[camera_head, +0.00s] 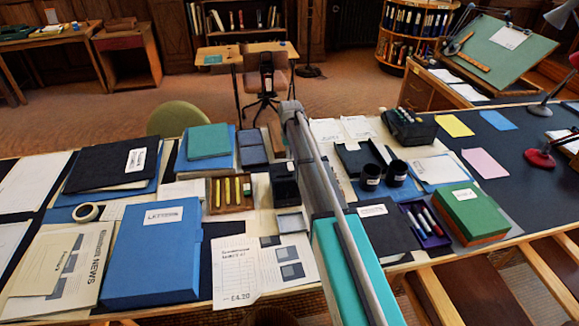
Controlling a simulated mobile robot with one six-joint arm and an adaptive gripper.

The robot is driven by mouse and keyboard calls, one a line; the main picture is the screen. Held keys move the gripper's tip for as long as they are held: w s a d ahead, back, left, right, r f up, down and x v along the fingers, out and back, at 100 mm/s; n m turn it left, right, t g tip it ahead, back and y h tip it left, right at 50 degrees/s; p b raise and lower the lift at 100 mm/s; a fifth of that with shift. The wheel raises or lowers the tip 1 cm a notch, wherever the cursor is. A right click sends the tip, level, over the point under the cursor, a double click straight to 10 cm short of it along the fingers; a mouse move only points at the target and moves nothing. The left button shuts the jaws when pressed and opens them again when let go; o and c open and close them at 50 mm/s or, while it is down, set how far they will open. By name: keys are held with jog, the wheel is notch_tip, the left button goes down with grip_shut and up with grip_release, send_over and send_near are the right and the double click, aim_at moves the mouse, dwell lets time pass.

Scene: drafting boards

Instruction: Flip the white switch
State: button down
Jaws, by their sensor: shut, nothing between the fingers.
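I cannot make out a white switch on the desk in the head view. My arm (318,175) reaches from the bottom edge up over the desk and hides a strip of the desk behind it. My gripper's fingers do not show. A black block-shaped object (284,185) stands just left of the arm, and a small pale-framed grey item (291,222) lies in front of it. I cannot tell what either one is.
The long desk (412,262) is crowded. Left of my arm are a blue folder (150,262), a wooden pen tray (229,208) and a tape roll (86,212). Right are two black cups (370,178), a purple marker tray (425,238) and green books (470,212). A chair (267,82) stands behind.

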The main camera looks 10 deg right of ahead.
aim_at(290, 163)
jog(key=shift+f+b, duration=1.4)
dwell(1.4)
jog(key=shift+r, duration=0.1)
jog(key=shift+r+p, duration=3.45)
jog(key=shift+p, duration=0.1)
jog(key=s, duration=3.3)
jog(key=shift+s+a, duration=0.15)
